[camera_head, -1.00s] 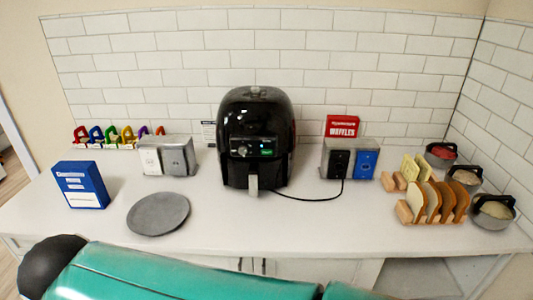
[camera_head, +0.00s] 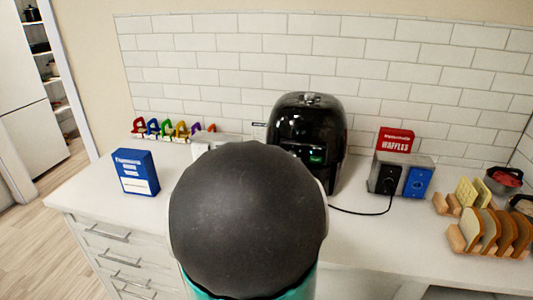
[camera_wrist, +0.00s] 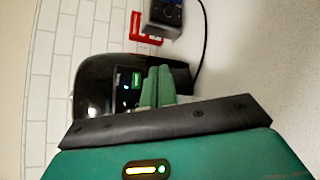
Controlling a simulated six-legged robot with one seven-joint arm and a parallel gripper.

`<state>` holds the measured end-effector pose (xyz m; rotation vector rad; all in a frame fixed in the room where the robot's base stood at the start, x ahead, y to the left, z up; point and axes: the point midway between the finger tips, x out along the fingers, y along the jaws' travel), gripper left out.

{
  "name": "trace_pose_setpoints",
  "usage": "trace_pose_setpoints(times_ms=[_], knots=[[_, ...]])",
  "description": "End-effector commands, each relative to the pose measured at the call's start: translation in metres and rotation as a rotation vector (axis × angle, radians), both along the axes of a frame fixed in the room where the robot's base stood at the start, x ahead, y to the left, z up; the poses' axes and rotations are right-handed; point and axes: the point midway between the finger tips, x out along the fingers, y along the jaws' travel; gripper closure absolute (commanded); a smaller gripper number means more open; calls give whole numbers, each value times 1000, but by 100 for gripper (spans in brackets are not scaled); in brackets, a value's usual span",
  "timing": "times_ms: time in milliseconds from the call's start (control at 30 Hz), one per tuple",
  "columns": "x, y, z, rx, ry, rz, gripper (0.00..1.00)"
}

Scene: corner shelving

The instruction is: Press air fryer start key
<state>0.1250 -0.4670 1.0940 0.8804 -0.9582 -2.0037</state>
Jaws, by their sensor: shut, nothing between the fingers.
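The black air fryer (camera_head: 308,130) stands on the counter against the tiled wall. In the head view my dark arm joint covers its lower left part, and a small green display shows on its front. In the wrist view the air fryer (camera_wrist: 92,100) appears turned sideways, with a lit green display (camera_wrist: 136,80) and a small bluish light on its panel. My gripper (camera_wrist: 158,85) is shut and empty, its green fingers together in front of the panel beside the display. I cannot tell whether they touch it. The start key cannot be made out. My gripper is hidden in the head view.
A blue box (camera_head: 136,173) stands at the counter's left. A bread rack (camera_head: 490,232) stands farther right.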

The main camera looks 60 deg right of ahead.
Motion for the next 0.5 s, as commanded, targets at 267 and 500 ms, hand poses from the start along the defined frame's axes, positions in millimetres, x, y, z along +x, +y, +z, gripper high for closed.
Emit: trace_pose_setpoints(times_ms=[267,500], knots=[[-8,-11,1,-16,45,4,100],[-7,-13,1,-16,43,4,100]])
